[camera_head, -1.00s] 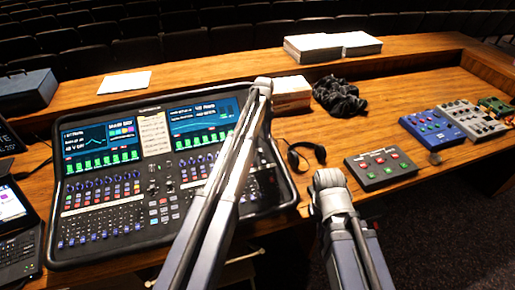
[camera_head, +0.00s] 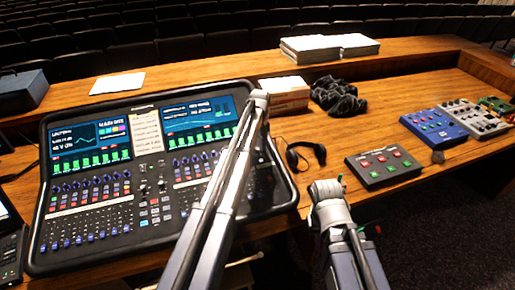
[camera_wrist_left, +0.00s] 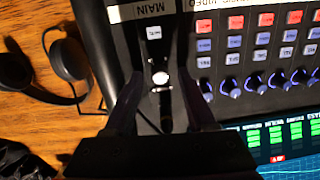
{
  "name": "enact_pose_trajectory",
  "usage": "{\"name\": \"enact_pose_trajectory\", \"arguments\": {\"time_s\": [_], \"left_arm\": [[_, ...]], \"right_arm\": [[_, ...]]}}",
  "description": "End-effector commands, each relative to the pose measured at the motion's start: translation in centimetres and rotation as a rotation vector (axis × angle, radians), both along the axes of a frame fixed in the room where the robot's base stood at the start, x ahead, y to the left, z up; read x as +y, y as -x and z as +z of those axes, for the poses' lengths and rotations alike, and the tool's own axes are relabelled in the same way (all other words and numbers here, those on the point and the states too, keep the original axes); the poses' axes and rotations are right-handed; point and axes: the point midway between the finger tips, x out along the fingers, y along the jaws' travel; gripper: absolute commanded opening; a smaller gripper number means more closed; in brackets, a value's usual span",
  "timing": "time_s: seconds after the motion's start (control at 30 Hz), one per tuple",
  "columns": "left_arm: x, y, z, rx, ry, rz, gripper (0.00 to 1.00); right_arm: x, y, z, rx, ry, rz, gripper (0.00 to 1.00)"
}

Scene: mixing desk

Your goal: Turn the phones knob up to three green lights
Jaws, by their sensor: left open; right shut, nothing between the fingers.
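The mixing desk (camera_head: 140,245) fills the left half of the head view, with two lit screens and rows of knobs. My left arm (camera_head: 235,170) crosses its right part and hides some of it. In the left wrist view my left gripper (camera_wrist_left: 160,105) is open over the strip marked MAIN (camera_wrist_left: 150,8). A round pale-topped control (camera_wrist_left: 160,78) shows between its fingers, with no contact visible. Blue knobs (camera_wrist_left: 254,83) stand in a row to the right. I cannot read a phones label.
Headphones (camera_head: 304,154) lie right of the desk. A grey button box (camera_head: 383,167), a blue box (camera_head: 433,128) and a grey knob box (camera_head: 474,117) are farther right. Black cloth (camera_head: 338,97) and a paper stack (camera_head: 284,94) lie behind. Bare wood lies between cloth and boxes.

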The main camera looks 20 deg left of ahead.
Motion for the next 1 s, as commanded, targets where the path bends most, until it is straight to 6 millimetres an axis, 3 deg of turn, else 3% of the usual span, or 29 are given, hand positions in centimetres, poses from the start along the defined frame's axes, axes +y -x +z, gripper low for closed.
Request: {"name": "enact_pose_trajectory", "arguments": {"time_s": [0.07, 0.53, 1.0], "left_arm": [[0.00, 0.00, 0.03, 0.000, 0.000, 0.000, 0.54], [-0.01, -0.01, 0.02, 0.000, 0.000, 0.000, 0.01], [-0.03, 0.01, 0.02, 0.001, -0.002, -0.016, 0.00]], "right_arm": [[0.00, 0.00, 0.03, 0.000, 0.000, 0.000, 0.00], [0.00, 0.00, 0.02, 0.000, 0.000, 0.000, 0.00], [0.00, 0.00, 0.02, 0.000, 0.000, 0.000, 0.00]]}}
